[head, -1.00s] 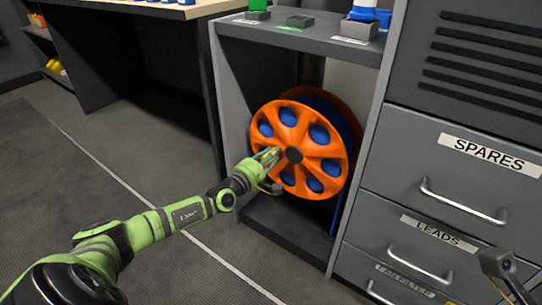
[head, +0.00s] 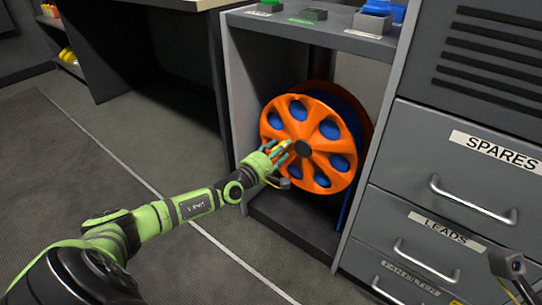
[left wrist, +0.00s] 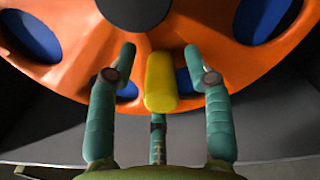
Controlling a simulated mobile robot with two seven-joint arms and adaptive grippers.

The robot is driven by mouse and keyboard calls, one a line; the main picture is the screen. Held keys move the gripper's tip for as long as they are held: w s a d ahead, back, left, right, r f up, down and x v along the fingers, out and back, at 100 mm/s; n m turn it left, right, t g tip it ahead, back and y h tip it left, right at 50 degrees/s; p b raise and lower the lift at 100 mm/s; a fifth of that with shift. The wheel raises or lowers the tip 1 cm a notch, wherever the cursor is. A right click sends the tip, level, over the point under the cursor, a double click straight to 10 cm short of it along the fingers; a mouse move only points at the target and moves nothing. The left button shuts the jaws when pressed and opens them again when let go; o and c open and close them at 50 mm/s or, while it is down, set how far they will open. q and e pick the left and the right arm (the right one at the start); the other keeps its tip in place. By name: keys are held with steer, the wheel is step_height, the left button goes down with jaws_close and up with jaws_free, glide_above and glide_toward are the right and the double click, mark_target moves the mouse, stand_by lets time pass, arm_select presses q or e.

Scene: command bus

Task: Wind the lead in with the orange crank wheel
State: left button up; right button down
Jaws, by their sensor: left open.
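The orange crank wheel (head: 318,147) stands upright in the open bay of a grey cabinet, with round holes and a dark hub. A yellow handle (left wrist: 160,82) sticks out from its face, left of the hub in the head view. My left gripper (head: 281,151) is at this handle. In the left wrist view its teal fingers (left wrist: 160,65) stand open on both sides of the handle, with gaps visible, and a third finger shows below it. Behind the wheel is a blue reel, and a blue lead (head: 345,212) hangs at its right.
The cabinet's side panel (head: 240,100) is close to the left of the wheel, and a shelf (head: 330,32) with small boxes is above. Drawers with handles, marked SPARES (head: 492,150) and LEADS, are at the right. The floor (head: 60,150) at the left is clear.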

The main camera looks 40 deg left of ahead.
arm_select(q)
steer(key=s, duration=1.1)
steer(key=shift+s+a, duration=0.15)
steer(key=shift+s, duration=0.15)
